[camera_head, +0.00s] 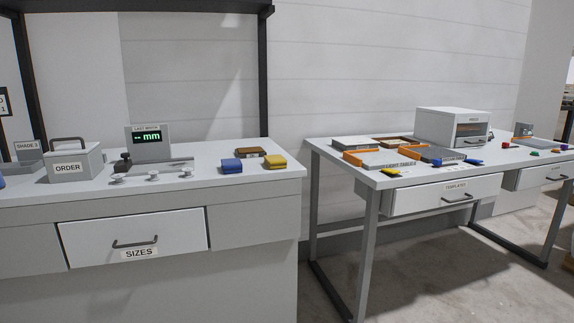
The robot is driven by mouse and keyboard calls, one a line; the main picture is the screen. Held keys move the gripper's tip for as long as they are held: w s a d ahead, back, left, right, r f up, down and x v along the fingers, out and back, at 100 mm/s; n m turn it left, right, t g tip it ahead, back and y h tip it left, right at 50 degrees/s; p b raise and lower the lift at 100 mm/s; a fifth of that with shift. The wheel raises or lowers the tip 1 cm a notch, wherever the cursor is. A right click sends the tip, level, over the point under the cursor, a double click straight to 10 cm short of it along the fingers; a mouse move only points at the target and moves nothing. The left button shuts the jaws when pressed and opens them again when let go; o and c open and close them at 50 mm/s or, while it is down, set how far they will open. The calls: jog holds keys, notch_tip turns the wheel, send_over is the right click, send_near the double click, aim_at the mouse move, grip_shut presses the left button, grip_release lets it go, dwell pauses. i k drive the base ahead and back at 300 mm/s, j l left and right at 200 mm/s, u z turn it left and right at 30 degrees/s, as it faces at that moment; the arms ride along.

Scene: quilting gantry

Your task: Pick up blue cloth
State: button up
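A small blue folded block that looks like cloth (231,166) lies on the left white table (215,187), near its right end. A yellow one (275,161) lies just to its right, and a brown flat piece (249,152) lies behind the two. Another blue item (472,162) lies on the right table, too small to tell whether it is cloth. My gripper is not in view.
A gauge reading "mm" (149,146) and small white knobs (153,175) stand left of the blue cloth. A grey ORDER box (75,161) is further left. The right table (385,182) holds trays and a white cabinet (454,127). A gap separates the tables.

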aim_at(231, 166)
jog(key=i+j+z, duration=0.15)
jog(key=j+z, duration=0.15)
jog(key=i+j+z, duration=0.1)
jog(key=j+z, duration=0.2)
jog(key=i+j+z, duration=0.1)
jog(key=j+z, duration=0.2)
jog(key=i+j+z, duration=0.1)
jog(key=j+z, duration=0.15)
jog(key=j, duration=2.1)
jog(key=i+j, duration=0.1)
jog(key=i, duration=0.95)
